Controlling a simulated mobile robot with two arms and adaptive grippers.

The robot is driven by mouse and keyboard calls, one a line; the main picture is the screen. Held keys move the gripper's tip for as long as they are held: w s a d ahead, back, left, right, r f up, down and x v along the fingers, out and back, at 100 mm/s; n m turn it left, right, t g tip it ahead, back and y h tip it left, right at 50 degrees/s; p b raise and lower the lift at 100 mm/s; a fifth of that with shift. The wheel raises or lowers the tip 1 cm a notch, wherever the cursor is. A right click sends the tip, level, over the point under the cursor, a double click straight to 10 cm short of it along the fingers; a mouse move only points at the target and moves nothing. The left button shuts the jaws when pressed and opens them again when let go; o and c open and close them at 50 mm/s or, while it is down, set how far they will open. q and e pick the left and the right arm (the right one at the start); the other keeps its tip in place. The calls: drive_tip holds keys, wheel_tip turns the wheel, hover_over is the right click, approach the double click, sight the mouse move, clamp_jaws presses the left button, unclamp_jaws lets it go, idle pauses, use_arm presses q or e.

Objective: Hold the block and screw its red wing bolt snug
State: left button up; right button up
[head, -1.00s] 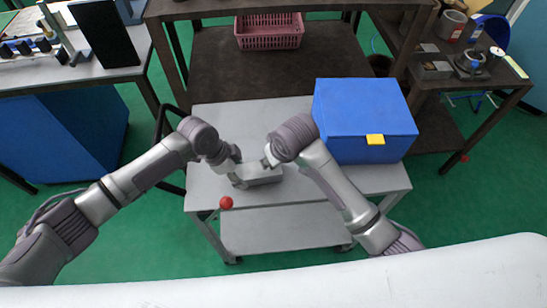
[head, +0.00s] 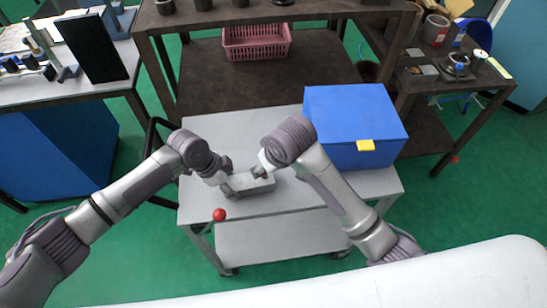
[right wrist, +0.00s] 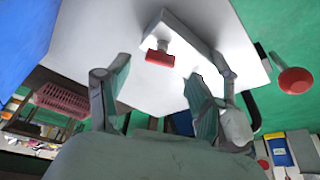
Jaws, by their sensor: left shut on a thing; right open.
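The grey block (head: 262,187) is over the light grey cart top in the head view. My left gripper (head: 229,187) is shut on its left end. In the right wrist view the block (right wrist: 205,42) shows as a pale bar, with the red wing bolt (right wrist: 160,57) sticking out near its far end. My right gripper (right wrist: 158,70) is open, its two fingers on either side of the bolt in the picture; I see no contact. In the head view the right gripper (head: 261,169) is at the block's right end, and the bolt is hidden there.
A blue box (head: 355,127) with a yellow tab stands at the cart's right. A dark shelf with a pink basket (head: 256,42) is behind. The cart top (head: 240,124) behind the block is clear.

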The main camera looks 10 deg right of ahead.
sight(265, 173)
drive_tip(key=v, duration=0.8)
drive_tip(key=shift+a+r+n, duration=0.1)
drive_tip(key=shift+a+n, duration=0.1)
drive_tip(key=shift+n, duration=0.1)
drive_tip(key=c, duration=0.5)
drive_tip(key=a+n, duration=0.1)
drive_tip(key=n, duration=0.2)
drive_tip(key=w+a+n+g, duration=0.1)
drive_tip(key=n, duration=0.2)
drive_tip(key=w+a+n+g, duration=0.1)
drive_tip(key=a+n, duration=0.1)
drive_tip(key=n, duration=0.2)
drive_tip(key=shift+w+r, duration=0.15)
drive_tip(key=shift+w, duration=0.05)
drive_tip(key=shift+c, duration=0.7)
drive_tip(key=f+n, duration=0.2)
drive_tip(key=f, duration=0.2)
drive_tip(key=w+d+f+n+g+h, duration=0.1)
drive_tip(key=f+n, duration=0.2)
drive_tip(key=w+d+f+n+g+h, duration=0.1)
drive_tip(key=f+n, duration=0.1)
drive_tip(key=f, duration=0.2)
drive_tip(key=shift+f, duration=0.3)
clamp_jaws()
